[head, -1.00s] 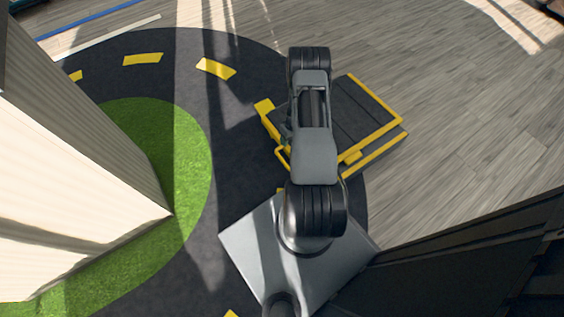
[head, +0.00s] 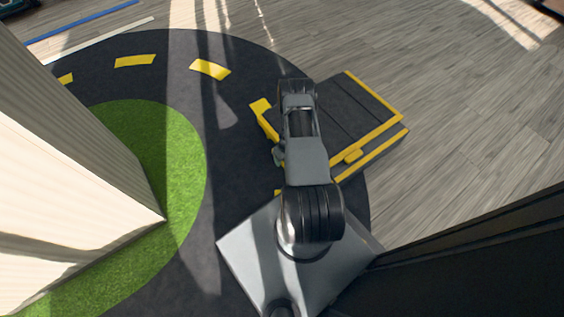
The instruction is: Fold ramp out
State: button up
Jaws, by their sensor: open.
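A low black platform (head: 345,108) with yellow edging lies on the floor at upper centre right. It looks like the ramp, but I cannot tell how far it is folded.
A pale, tall block (head: 70,170) stands at left on a green patch (head: 185,160). A dark road marking with yellow dashes (head: 210,69) curves around it. A dark wall-like panel (head: 480,260) is at lower right. The wooden floor right of the platform is clear.

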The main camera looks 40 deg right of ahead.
jog(key=shift+a+f, duration=0.1)
jog(key=shift+f, duration=0.35)
jog(key=shift+c, duration=0.3)
grip_shut()
